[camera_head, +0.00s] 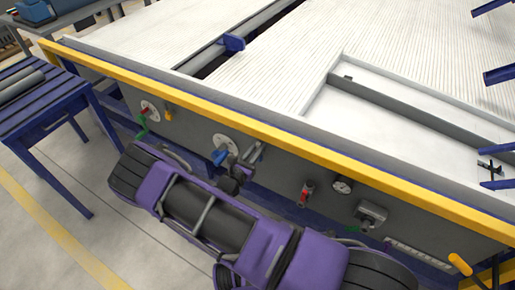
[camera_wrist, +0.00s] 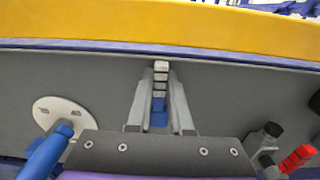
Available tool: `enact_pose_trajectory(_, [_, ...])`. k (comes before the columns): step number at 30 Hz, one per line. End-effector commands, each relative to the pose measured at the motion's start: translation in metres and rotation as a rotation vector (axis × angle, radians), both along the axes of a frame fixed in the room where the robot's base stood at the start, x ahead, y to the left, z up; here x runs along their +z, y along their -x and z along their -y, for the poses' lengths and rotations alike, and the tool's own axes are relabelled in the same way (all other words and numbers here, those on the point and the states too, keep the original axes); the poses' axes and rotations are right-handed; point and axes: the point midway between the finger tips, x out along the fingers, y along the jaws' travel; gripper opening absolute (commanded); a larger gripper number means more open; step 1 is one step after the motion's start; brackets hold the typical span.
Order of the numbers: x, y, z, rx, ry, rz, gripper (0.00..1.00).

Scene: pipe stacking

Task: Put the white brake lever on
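My gripper (camera_wrist: 160,85) is in front of the grey panel, its two fingers pointing at it and apart. Between the fingers in the wrist view is a ribbed lever (camera_wrist: 161,66), white at its top and blue lower down. The fingers stand on either side of it; a narrow gap seems to show, and I cannot tell whether either touches it. In the head view my gripper (camera_head: 252,155) is at the panel just right of a blue lever on a white disc, and the white lever is not clearly visible there.
The blue lever (camera_wrist: 45,152) is close on the left, and a red handle (camera_wrist: 298,158) on the right. A gauge (camera_head: 342,187) and a switch box (camera_head: 371,213) sit further right on the panel. A yellow rail (camera_head: 290,135) runs above. A blue table (camera_head: 45,110) stands left.

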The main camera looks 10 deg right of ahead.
Motion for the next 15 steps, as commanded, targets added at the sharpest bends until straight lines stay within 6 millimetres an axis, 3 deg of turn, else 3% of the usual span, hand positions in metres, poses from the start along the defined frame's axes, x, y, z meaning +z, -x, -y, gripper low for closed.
enact_pose_trajectory(1, [-0.0002,0.0007,0.0005,-0.002,-0.001,0.0,0.22])
enact_pose_trajectory(6, [-0.0002,0.0006,0.0004,-0.001,-0.001,-0.001,0.49])
enact_pose_trajectory(15, [-0.0002,0.0016,-0.0008,-0.001,0.0,-0.001,0.49])
